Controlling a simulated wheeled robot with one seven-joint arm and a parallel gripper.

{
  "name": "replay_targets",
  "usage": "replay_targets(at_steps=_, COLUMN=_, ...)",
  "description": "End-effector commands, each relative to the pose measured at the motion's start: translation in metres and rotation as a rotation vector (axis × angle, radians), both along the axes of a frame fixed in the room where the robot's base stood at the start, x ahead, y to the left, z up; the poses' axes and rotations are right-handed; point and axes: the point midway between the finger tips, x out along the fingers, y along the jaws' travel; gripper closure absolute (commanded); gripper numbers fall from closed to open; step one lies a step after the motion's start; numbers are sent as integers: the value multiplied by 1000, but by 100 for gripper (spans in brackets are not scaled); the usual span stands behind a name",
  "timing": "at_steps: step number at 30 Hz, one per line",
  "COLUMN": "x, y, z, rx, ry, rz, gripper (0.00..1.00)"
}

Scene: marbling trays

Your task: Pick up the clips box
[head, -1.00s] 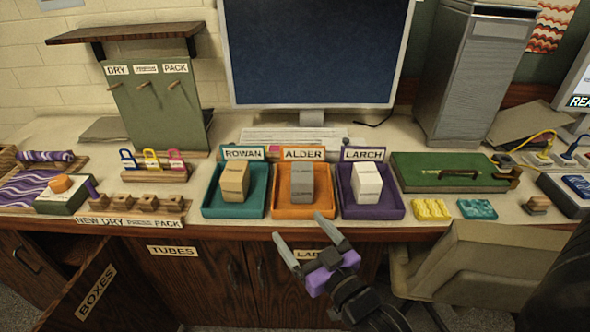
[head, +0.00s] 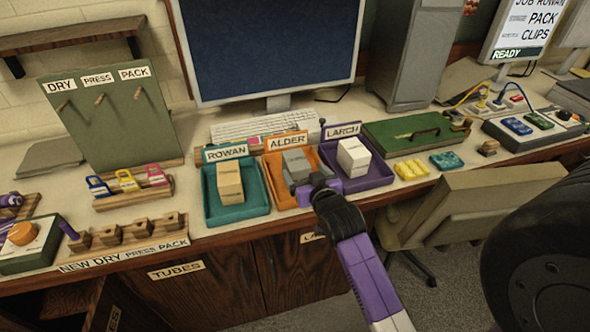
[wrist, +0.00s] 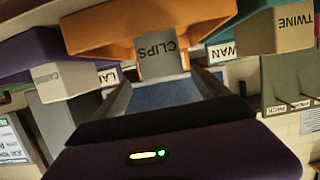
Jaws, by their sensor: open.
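The clips box is a grey box (head: 296,165) standing in the orange ALDER tray (head: 272,172). In the wrist view, which is upside down, its face (wrist: 160,58) reads CLIPS. My gripper (head: 306,186) is at the front of the orange tray, close to the box, and hides part of both. In the wrist view my gripper (wrist: 165,84) has its two fingers spread and nothing between them that I can see held. The box lines up with the gap between the fingers. I cannot tell whether the fingertips reach past its front face.
A tan box (head: 229,182) stands in the teal ROWAN tray (head: 212,212) to the left. A white box (head: 353,157) stands in the purple LARCH tray (head: 382,178) to the right. A monitor (head: 270,50) stands behind. A chair (head: 470,200) is at front right.

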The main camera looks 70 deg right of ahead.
Motion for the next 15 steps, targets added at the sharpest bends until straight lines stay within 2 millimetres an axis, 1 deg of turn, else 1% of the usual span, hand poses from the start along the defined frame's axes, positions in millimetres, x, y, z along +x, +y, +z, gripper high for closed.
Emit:
replay_targets(at_steps=5, x=6, y=-7, z=-5, rx=10, ry=2, rz=-2, gripper=15)
replay_targets(at_steps=15, x=29, y=-30, z=-16, rx=8, ry=3, rz=-2, gripper=15)
